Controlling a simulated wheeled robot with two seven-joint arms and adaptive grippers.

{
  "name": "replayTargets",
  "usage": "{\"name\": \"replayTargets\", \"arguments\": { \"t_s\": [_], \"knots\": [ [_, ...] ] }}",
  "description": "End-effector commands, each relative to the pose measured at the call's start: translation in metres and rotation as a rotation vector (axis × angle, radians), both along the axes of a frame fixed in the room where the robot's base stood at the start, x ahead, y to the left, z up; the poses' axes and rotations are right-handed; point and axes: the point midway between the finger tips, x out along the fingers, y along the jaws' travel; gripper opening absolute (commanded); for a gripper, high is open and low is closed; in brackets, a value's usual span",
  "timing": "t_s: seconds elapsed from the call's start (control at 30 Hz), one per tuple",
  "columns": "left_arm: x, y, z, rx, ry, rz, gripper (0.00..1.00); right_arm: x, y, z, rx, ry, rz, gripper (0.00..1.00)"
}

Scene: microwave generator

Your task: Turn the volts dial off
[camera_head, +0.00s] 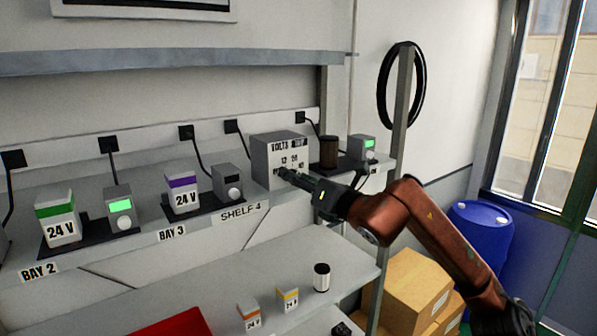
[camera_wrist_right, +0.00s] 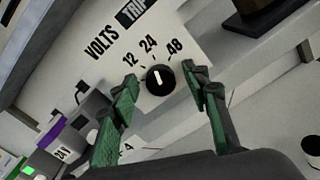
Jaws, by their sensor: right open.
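The grey volts box (camera_head: 262,160) stands on the upper shelf in the head view. In the right wrist view its face shows "VOLTS", "TRIP" and the marks 12, 24 and 48. The round black volts dial (camera_wrist_right: 160,79) has a white pointer line, aimed about at 24. No off mark is readable. My right gripper (camera_head: 287,175) is at the front of the box and covers the dial in the head view. In the right wrist view the right gripper (camera_wrist_right: 164,84) is open, one green finger on each side of the dial. I cannot tell whether either finger touches it. My left gripper is not in view.
To the left are small grey units, a purple-topped 24 V block (camera_head: 183,194) and a green-topped one (camera_head: 57,222). A brown cylinder (camera_head: 329,152) and another unit (camera_head: 362,147) stand to the right. A lower shelf holds small blocks, a white-and-black cylinder (camera_head: 321,277) and a red tray (camera_head: 172,325).

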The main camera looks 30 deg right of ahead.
Motion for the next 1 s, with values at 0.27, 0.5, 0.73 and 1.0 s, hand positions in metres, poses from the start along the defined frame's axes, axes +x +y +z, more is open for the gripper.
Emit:
{"name": "replayTargets", "arguments": {
  "t_s": [0.27, 0.5, 0.73, 1.0],
  "knots": [
    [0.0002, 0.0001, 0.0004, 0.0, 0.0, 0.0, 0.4, 0.0016, -0.0001, -0.0009, 0.0, 0.0, 0.0, 0.43],
    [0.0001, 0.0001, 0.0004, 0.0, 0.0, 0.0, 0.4, 0.0013, -0.0001, -0.0009, -0.001, 0.0, 0.0, 0.27],
    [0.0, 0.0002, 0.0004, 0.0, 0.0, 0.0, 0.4, 0.0013, -0.0004, -0.0009, -0.001, 0.0, -0.001, 0.11],
    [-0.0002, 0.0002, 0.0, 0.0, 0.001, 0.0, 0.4, 0.0013, -0.0004, -0.001, -0.004, 0.0, -0.001, 0.01]
  ]
}}
